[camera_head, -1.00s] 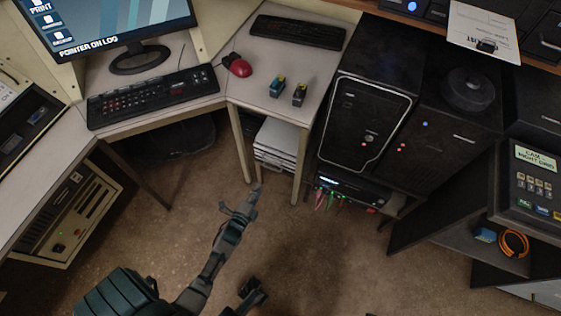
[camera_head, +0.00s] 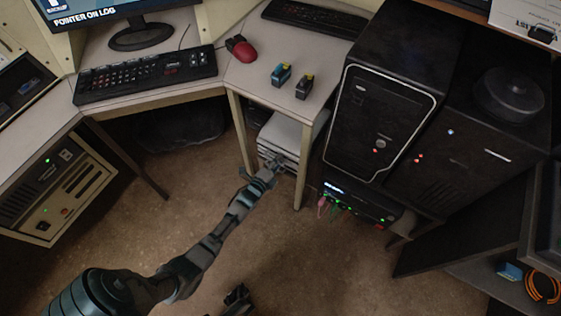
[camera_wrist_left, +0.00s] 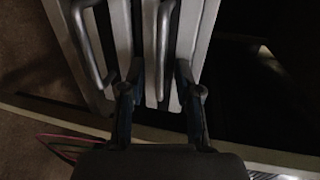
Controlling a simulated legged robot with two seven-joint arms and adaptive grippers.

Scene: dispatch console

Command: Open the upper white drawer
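The white drawer unit (camera_head: 292,133) stands under the desk. In the left wrist view it is turned on its side, with two bar handles. The upper drawer's handle (camera_wrist_left: 164,45) lies between the fingers of my left gripper (camera_wrist_left: 160,88), and the lower drawer's handle (camera_wrist_left: 88,45) is to the left of them. The left gripper is open, with a gap on both sides of the handle. In the head view the left gripper (camera_head: 270,170) is at the unit's front. The drawers look shut. A dark part at the bottom edge looks like my right gripper (camera_head: 238,300); its fingers are unclear.
A black computer tower (camera_head: 385,105) and a box with lit cables (camera_head: 355,203) stand right of the drawers. The desk leg (camera_head: 302,180) is close to the left gripper's right. The floor before the drawers is clear.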

